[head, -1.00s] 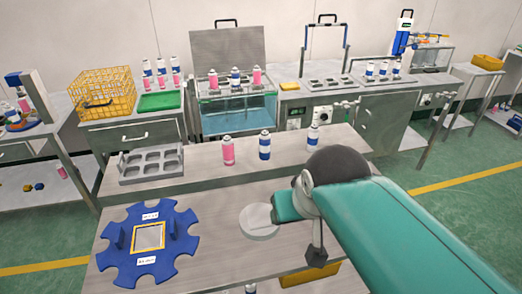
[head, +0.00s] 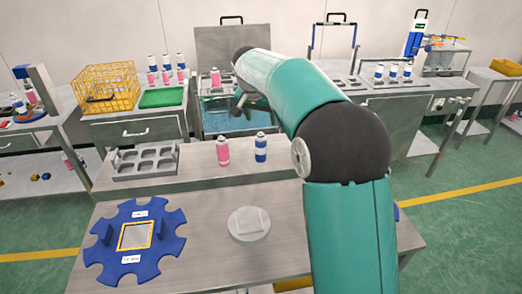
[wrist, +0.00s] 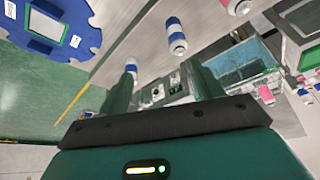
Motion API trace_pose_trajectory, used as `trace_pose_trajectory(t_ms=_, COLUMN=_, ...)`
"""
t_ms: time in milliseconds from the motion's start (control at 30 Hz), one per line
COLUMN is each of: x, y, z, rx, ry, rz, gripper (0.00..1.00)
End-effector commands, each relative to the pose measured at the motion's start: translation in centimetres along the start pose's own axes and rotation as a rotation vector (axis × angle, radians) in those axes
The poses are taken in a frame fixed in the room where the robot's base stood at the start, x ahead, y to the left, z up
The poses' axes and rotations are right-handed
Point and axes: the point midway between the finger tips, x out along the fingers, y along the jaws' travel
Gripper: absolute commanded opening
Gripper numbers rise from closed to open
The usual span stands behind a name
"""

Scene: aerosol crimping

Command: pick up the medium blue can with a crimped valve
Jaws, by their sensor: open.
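A blue-and-white can (head: 261,148) stands upright on the bench's raised shelf, right of a pink can (head: 223,152). In the wrist view, one blue-and-white can (wrist: 174,37) shows above the gap between my fingers. A second blue-and-white can (wrist: 131,68) appears close to the left fingertip. The head view does not show this second can; my arm covers that part of the shelf. My gripper (wrist: 165,74) is open with nothing between its fingers. Valve details are too small to tell.
A grey rack with holes (head: 146,161) stands left of the cans. A blue notched plate (head: 170,243) and a round grey disc (head: 249,225) lie on the bench in front. Behind are a yellow basket (head: 105,90), a green tray (head: 162,97) and a water bath (head: 215,117).

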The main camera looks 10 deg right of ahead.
Motion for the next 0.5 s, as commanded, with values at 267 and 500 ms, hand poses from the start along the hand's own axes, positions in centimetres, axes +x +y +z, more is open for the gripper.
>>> trace_pose_trajectory(t_ms=267, x=7.4, y=-4.0, z=-2.4, rx=0.108, ry=-0.001, rz=0.045, gripper=0.66)
trace_pose_trajectory(t_ms=500, x=10.2, y=-4.2, z=-2.7, rx=0.126, ry=0.0, rz=0.052, gripper=0.66)
